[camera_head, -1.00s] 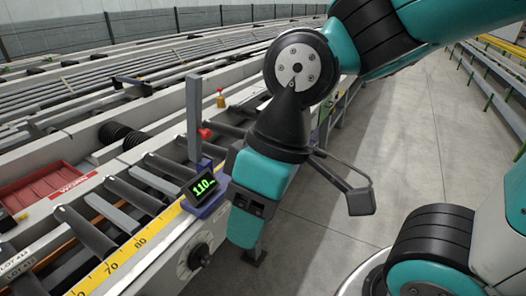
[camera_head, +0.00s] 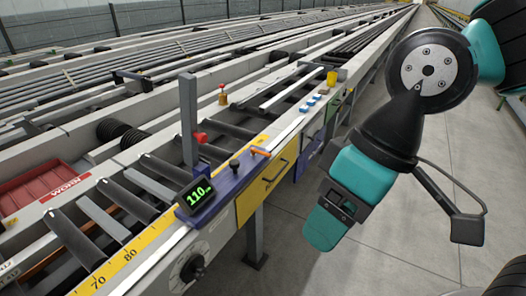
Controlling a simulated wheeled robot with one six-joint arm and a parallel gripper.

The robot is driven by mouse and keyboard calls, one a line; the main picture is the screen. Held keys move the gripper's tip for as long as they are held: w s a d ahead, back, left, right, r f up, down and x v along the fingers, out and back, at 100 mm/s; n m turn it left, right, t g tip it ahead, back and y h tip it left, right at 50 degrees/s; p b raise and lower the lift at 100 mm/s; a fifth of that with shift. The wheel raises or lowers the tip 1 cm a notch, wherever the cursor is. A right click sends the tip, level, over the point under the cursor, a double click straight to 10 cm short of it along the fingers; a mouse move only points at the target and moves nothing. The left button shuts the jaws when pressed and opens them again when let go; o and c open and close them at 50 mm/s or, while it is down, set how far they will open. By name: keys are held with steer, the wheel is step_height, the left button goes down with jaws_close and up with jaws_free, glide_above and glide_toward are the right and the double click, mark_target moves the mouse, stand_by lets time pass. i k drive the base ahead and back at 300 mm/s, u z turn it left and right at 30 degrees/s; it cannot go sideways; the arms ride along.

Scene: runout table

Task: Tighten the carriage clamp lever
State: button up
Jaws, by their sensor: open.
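The blue carriage (camera_head: 222,192) sits on the rail beside the yellow scale (camera_head: 145,237). Its display (camera_head: 196,196) reads 110 in green. A short lever with an orange handle (camera_head: 261,152) lies on the carriage's far end and looks like the clamp lever. A black knob (camera_head: 234,166) stands on the carriage nearer the display. A grey upright post (camera_head: 188,120) rises behind it, with a red knob (camera_head: 201,138) near its foot. My gripper (camera_head: 325,228) is open, pointing down over the aisle, to the right of the carriage and apart from it. Its fingertips show only from one side.
A yellow drawer-like panel (camera_head: 262,190) with a handle faces the aisle below the carriage. A round dial (camera_head: 192,266) is on the table's front side. Blue buttons (camera_head: 313,104) and a yellow cup (camera_head: 332,78) are farther along. The floor (camera_head: 400,262) at right is clear.

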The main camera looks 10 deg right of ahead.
mark_target(253, 150)
steer(key=u, duration=0.05)
steer(key=k, duration=0.6)
steer(key=z, duration=0.55)
steer(key=i, duration=1.6)
steer(key=u, duration=0.8)
